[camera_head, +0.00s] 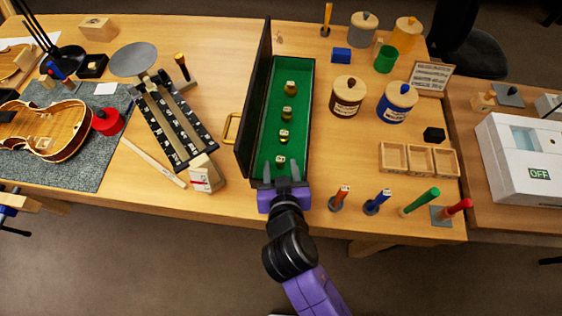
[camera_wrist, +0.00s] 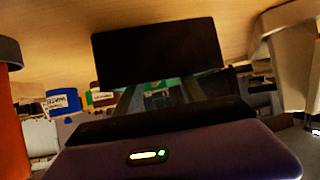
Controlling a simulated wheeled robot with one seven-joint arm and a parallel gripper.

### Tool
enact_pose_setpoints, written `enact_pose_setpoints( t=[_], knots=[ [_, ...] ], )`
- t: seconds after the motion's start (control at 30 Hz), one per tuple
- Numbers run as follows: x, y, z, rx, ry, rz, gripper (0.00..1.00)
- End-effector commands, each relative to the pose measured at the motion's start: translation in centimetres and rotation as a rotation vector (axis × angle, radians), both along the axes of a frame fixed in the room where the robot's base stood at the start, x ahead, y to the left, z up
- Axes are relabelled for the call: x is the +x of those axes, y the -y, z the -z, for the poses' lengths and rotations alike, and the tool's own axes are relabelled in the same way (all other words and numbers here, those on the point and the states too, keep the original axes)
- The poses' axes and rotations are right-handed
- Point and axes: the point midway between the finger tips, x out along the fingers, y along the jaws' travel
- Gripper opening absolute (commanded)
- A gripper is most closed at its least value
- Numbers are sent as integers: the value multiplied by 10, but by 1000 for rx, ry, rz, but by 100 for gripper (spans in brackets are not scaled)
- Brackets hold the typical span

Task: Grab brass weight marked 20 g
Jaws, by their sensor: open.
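An open case with a green lining (camera_head: 303,80) holds several brass weights in a row, larger at the far end. They are the far weight (camera_head: 290,88), a second (camera_head: 287,114), a third (camera_head: 284,136) and the nearest, smallest one (camera_head: 280,160). Their markings are too small to read, so I cannot tell which is 20 g. My gripper (camera_head: 281,171) is open at the case's near end, its fingers on either side of or just short of the nearest weight; contact cannot be told. In the wrist view, the fingers (camera_wrist: 159,95) frame a patch of green, and the weight is unclear.
The case's dark raised lid (camera_head: 254,90) stands along its left side. Upright coloured-handled tools (camera_head: 377,201) stand along the front edge, right of my gripper.

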Motion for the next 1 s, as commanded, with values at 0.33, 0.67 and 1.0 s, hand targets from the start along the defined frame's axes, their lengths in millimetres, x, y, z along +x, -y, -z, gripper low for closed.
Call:
enact_pose_setpoints(
  t=[0.33, 0.67, 1.0],
  knots=[
    [35, -3, 17, 0, 1, 0, 47],
    [35, -3, 16, 0, 0, -1, 24],
    [34, -3, 16, 1, 1, -1, 0]
  ],
)
